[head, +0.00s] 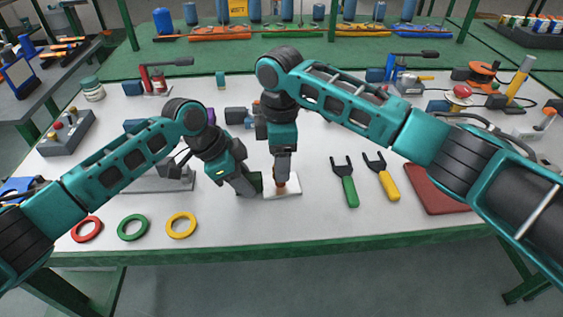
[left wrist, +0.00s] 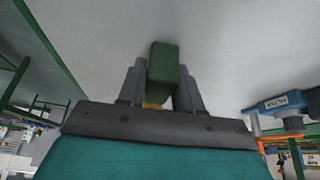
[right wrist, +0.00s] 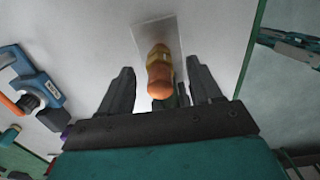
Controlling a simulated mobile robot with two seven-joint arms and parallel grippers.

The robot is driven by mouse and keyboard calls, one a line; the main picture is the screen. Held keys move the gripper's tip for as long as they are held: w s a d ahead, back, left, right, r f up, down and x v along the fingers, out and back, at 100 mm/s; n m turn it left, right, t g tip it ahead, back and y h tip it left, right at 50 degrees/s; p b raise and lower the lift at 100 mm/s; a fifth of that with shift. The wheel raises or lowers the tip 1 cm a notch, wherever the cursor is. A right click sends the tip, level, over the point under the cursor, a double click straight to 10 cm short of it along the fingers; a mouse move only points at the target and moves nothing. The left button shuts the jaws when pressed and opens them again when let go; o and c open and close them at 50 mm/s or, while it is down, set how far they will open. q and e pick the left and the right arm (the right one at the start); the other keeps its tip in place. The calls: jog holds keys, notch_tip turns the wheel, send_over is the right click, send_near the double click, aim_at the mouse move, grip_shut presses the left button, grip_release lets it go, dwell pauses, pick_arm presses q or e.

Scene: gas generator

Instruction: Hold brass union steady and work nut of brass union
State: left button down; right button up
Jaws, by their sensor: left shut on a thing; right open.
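The brass union (right wrist: 158,55) stands on a small white plate (head: 290,191) near the front middle of the table. Its end toward the right wrist camera is orange-brown and rounded, with yellow brass behind it. My right gripper (head: 281,176) is above it, pointing down. In the right wrist view its open fingers lie either side of the union with gaps. My left gripper (head: 249,189) is just left of the plate, shut on a dark green block (left wrist: 164,75). A bit of yellow shows between its fingers at the block's base. Whether the block touches the plate is unclear.
A green-handled fork tool (head: 348,188) and a yellow-handled one (head: 387,182) lie to the right, beside a dark red mat (head: 432,190). Red (head: 87,229), green (head: 133,227) and yellow (head: 181,225) rings lie at the front left. Several fittings stand behind my grippers.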

jog(key=shift+r, duration=2.9)
